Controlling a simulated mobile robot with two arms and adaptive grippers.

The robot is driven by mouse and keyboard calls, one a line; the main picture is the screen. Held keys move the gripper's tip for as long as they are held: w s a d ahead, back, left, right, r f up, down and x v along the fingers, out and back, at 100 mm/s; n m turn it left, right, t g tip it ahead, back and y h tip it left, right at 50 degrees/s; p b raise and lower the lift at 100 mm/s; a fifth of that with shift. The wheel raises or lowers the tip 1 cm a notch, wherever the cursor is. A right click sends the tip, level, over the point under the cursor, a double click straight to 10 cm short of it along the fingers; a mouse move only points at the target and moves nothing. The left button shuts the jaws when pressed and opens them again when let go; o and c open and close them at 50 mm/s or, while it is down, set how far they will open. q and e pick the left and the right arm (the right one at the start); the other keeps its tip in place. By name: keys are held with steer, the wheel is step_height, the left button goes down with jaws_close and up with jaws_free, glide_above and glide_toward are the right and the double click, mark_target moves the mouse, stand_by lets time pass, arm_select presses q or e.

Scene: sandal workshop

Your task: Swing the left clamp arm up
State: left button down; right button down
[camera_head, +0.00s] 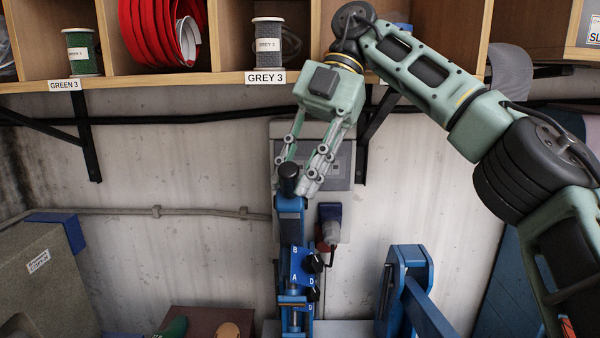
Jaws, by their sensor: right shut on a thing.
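The left clamp arm (291,222) is blue and rises close to upright from the machine at the bottom middle. A black knob (289,180) tops it. My right gripper (298,178) comes down from above and is shut on the knob, with its fingers on either side. The near finger partly covers the knob's right side. Another blue arm (424,312) leans down to the right from its blue bracket (408,256). My left gripper is out of view.
A wooden shelf (180,80) with spools and red rolled material runs across the top. A grey box (340,160) hangs on the wall behind the gripper. A grey-green machine (45,285) stands at lower left.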

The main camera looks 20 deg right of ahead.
steer(key=c, duration=1.7)
jaws_free()
steer(key=shift+a, duration=0.1)
steer(key=shift+o, duration=0.6)
steer(key=shift+w+a, duration=0.1)
steer(key=shift+a, duration=0.1)
steer(key=shift+d, duration=0.1)
steer(key=shift+f, duration=0.1)
